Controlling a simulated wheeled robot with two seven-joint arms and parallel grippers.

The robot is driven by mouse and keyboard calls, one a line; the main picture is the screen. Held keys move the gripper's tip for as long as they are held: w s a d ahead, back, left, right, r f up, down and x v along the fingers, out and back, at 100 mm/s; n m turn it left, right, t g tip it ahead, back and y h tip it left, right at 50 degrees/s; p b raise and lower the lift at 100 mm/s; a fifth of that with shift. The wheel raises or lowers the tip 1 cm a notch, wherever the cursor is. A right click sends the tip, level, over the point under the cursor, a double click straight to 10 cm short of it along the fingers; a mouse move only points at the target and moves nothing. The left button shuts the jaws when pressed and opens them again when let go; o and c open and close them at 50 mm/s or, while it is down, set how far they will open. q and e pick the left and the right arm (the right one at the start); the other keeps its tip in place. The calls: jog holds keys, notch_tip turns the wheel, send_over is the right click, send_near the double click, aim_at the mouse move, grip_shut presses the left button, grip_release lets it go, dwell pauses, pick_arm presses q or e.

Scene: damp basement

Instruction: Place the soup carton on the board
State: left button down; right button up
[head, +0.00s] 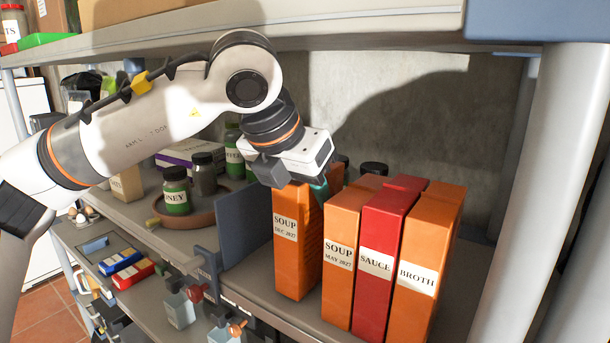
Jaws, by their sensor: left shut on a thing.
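My left gripper (297,184) is shut on the orange soup carton labelled "SOUP DEC 2027" (296,263), gripping it near its top. This carton is upright, at the left end of a row of cartons; whether its base touches the shelf is unclear. A second orange soup carton, labelled "SOUP MAY 2027" (340,285), stands just to its right. A blue-grey upright panel (243,222) stands left of the held carton; I cannot tell whether it is the board. No flat board is clearly visible. My right gripper is not in view.
A red sauce carton (376,290) and an orange broth carton (419,300) stand to the right, close together. A brown round tray (188,217) holds jars on the left. An upper shelf (390,27) hangs overhead, and a thick post (520,200) stands at right.

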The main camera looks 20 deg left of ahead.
pick_arm(q)
jog(key=shift+f, duration=0.2)
jog(key=shift+s, duration=0.1)
jog(key=shift+s+a, duration=0.1)
jog(key=shift+f, duration=0.15)
jog(key=c, duration=1)
grip_release()
jog(key=shift+o, duration=0.9)
jog(key=b+v, duration=0.3)
jog(key=v, duration=0.9)
jog(key=shift+b, duration=0.4)
